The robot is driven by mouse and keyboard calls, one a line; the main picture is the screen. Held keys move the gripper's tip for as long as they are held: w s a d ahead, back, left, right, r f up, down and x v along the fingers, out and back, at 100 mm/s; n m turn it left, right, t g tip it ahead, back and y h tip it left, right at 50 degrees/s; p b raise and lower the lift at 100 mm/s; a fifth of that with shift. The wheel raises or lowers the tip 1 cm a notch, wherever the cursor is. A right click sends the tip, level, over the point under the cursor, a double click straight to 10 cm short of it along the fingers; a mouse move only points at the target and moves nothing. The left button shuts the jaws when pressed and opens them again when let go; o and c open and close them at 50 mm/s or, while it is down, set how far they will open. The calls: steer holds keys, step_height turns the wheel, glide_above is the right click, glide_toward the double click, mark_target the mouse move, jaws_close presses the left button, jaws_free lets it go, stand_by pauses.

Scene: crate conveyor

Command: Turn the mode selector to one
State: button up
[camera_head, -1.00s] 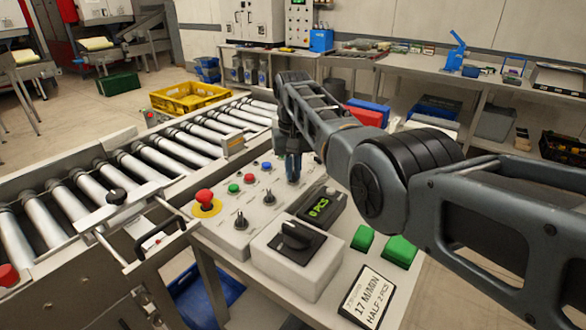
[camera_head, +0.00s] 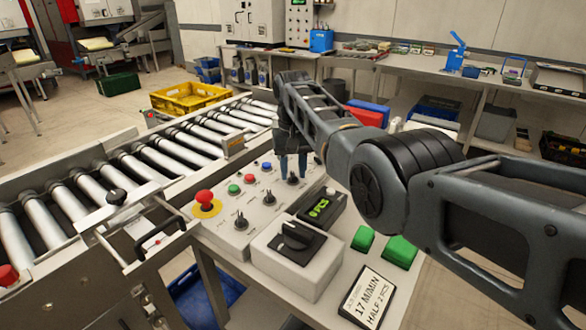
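Three small dark rotary knobs stand on the light control panel (camera_head: 222,240): a near one (camera_head: 241,222), a middle one (camera_head: 269,198) and a far one (camera_head: 293,179). Their labels are too small to read, so I cannot tell which is the mode selector or where each points. A larger black rotary switch (camera_head: 296,236) sits on a white box in front. My gripper (camera_head: 293,170) points down over the far knob. Its two fingers show apart with a gap between them, and the far knob shows just below the gap. I cannot tell whether they touch it.
A red mushroom button (camera_head: 205,198) on a yellow base and small coloured buttons sit beside the knobs. A display (camera_head: 320,208), green blocks (camera_head: 399,250) and a sign (camera_head: 367,297) are to the right. The roller conveyor (camera_head: 150,160) runs along the left.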

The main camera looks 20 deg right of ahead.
mark_target(293, 173)
step_height(293, 173, up, 8)
steer(key=shift+f+b, duration=0.1)
steer(key=shift+b, duration=0.35)
stand_by(0.3)
